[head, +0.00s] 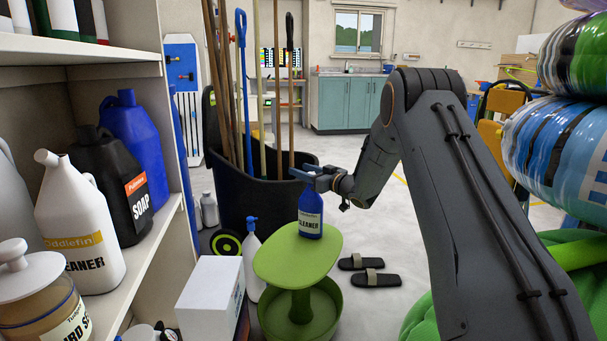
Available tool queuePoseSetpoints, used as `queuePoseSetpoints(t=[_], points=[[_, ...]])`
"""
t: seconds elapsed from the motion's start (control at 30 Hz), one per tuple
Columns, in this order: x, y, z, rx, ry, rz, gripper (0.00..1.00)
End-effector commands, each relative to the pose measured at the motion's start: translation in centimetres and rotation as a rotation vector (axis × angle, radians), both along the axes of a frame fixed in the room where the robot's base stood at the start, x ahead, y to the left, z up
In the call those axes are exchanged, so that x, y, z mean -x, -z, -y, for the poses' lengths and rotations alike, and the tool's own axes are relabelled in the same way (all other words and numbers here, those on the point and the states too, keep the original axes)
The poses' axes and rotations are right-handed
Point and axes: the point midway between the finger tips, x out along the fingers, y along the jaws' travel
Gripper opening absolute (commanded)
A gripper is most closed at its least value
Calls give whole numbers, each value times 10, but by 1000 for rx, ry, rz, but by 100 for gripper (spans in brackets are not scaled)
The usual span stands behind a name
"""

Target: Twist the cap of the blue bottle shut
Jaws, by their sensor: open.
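The blue bottle (311,214) stands upright on a small green stand (272,262) in the middle of the view. It has a white label with dark lettering. My gripper (305,177) is at the top of the bottle, reaching in from the right, with its jaws open. The cap is mostly hidden by the gripper, so I cannot tell how it sits on the neck or whether the fingers touch it.
A shelf (120,255) with several jugs stands at the left. A white spray bottle (251,258) and a white box (211,298) are beside the stand. A black bin (250,195) with poles is behind. Sandals (370,270) lie on the floor to the right.

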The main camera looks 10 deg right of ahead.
Motion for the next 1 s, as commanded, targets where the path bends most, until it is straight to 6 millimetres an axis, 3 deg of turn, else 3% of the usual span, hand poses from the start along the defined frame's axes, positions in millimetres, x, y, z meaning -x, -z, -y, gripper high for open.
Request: queuePoseSetpoints(t=[0.23,0.5,1.0], points=[[-1,0,-1,0,0,0,43],[-1,0,0,0,0,0,1],[-2,-1,3,1,152,-4,1]])
